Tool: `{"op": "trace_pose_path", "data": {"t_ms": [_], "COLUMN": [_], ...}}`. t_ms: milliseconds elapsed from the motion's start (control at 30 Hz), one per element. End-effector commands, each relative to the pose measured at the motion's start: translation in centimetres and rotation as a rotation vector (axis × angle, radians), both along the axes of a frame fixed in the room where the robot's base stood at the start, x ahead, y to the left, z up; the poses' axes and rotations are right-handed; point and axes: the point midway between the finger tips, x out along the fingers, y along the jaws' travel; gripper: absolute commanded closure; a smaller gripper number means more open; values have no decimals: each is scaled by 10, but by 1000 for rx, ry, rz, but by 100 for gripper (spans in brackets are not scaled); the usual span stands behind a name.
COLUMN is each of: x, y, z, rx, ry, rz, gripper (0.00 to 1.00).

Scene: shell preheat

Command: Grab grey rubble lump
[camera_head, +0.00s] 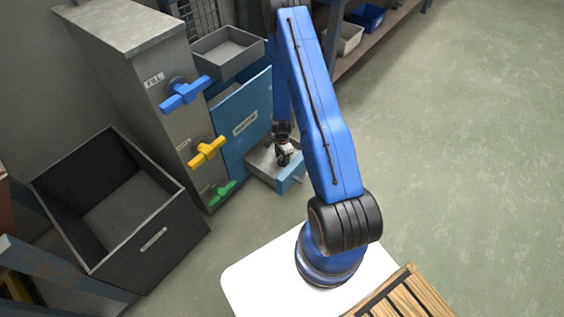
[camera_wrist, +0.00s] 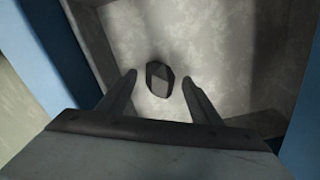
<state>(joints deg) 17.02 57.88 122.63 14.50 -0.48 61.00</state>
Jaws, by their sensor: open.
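The grey rubble lump (camera_wrist: 159,79) is a small, dark, faceted stone lying on the pale floor of a tray (camera_wrist: 215,45) in the wrist view. My gripper (camera_wrist: 158,82) is open, with one finger on each side of the lump in the picture. The lump shows just beyond and between the fingertips, and neither finger visibly touches it. In the head view my gripper (camera_head: 284,158) points down into the low blue-fronted tray (camera_head: 291,183). The lump cannot be made out there.
A tall grey cabinet with blue (camera_head: 185,95), yellow (camera_head: 208,151) and green (camera_head: 219,194) handles stands left of the tray. A blue panel (camera_head: 240,122) and an upper grey tray (camera_head: 228,52) are behind. A large dark bin (camera_head: 150,247) sits at left. Floor at right is clear.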

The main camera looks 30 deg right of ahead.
Motion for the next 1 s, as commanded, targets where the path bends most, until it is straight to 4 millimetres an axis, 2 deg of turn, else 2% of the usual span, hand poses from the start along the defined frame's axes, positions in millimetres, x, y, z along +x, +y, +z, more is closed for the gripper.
{"op": "trace_pose_path", "data": {"t_ms": [267, 333, 467, 500, 800, 1000], "x": [0, 0, 0, 0, 0, 0], "y": [0, 0, 0, 0, 0, 0], "z": [-2, -2, -2, -2, -1, 8], "rx": [0, 0, 0, 0, 0, 2], "ry": [0, 1, 1, 1, 0, -1], "rz": [0, 0, 0, 0, -1, 0], "gripper": [41, 53, 84, 88, 88, 88]}}
